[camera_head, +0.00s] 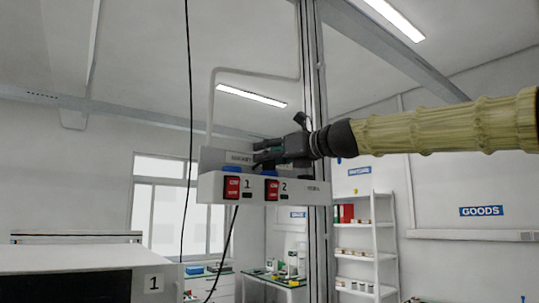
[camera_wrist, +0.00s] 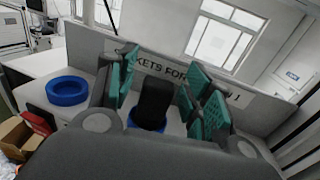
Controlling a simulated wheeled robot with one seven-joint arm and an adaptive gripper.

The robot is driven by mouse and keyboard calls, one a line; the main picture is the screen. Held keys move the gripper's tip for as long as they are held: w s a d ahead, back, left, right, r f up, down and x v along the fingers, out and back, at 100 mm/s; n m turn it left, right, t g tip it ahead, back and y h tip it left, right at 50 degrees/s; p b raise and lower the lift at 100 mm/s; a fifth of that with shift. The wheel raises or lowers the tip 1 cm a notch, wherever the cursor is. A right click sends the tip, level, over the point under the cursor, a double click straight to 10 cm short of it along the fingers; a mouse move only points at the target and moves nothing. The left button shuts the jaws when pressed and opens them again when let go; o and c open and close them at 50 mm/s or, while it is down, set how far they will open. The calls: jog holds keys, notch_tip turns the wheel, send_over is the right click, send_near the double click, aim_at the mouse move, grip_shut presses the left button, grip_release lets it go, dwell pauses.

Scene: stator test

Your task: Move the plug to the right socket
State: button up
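The white socket box (camera_head: 210,187) has two red switches, marked 1 and 2. Each position has a blue ring socket on top, the left (camera_head: 231,168) and the right (camera_head: 272,172). In the wrist view the left blue ring (camera_wrist: 67,91) is empty. The black plug (camera_wrist: 155,100) stands upright at the right blue ring (camera_wrist: 147,124); how deep it sits is hidden. My gripper (camera_wrist: 158,88) has its teal pads on either side of the plug, with gaps showing. In the head view my gripper (camera_head: 268,152) reaches in from the right above socket 2.
A labelled panel (camera_wrist: 170,69) stands along the back of the sockets. A black cable (camera_head: 226,245) hangs below the box. White shelves (camera_head: 385,235) stand farther back.

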jog(key=shift+s+d, duration=0.1)
jog(key=v, duration=1.2)
dwell(0.9)
